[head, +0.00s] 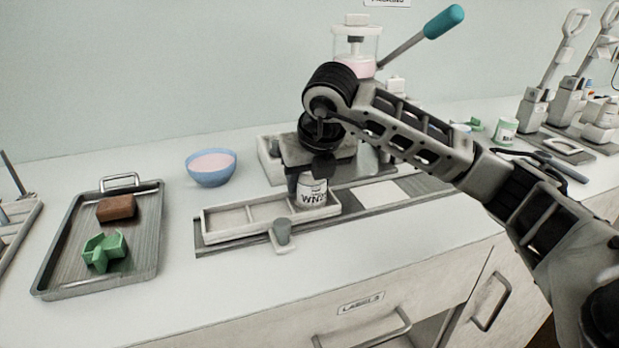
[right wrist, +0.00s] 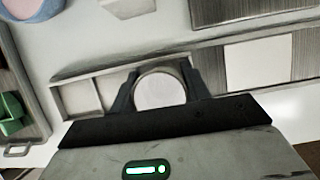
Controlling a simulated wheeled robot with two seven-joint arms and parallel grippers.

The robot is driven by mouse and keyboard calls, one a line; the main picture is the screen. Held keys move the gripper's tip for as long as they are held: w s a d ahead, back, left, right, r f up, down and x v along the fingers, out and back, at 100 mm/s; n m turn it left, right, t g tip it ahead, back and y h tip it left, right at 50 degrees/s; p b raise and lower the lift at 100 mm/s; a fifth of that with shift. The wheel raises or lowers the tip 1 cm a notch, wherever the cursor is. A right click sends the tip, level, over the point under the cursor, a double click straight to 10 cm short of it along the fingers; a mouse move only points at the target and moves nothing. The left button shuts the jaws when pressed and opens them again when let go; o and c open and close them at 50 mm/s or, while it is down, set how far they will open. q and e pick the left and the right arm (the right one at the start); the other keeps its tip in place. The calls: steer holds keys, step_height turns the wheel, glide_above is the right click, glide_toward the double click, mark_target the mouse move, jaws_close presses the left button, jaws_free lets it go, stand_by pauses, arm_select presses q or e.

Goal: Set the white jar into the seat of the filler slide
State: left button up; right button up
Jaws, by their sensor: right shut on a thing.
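The white jar (head: 313,193), with dark lettering on its side, is upright between the fingers of my right gripper (head: 309,178). The right wrist view shows its round pale top (right wrist: 160,90) between the two dark fingers (right wrist: 161,88). The filler slide appears to be the pale, divided tray (head: 238,230) on a grey track, with a grey knob at its front. The jar is at the slide's right-hand compartment; its base is partly hidden, and I cannot tell whether it touches the floor there. The compartments to the left look empty. My left gripper is not in view.
A blue bowl (head: 211,179) with pink contents stands behind the slide. A metal tray (head: 146,225) with a brown block (head: 116,208) and a green piece (head: 105,252) lies at left. A filler with a teal-handled lever (head: 444,21) stands behind my right arm. The counter in front is clear.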

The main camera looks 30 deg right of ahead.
steer(key=shift+f+b, duration=0.2)
steer(key=shift+b, duration=0.1)
stand_by(0.4)
steer(key=o, duration=1)
steer(key=shift+r+p, duration=2.1)
steer(key=shift+r, duration=0.95)
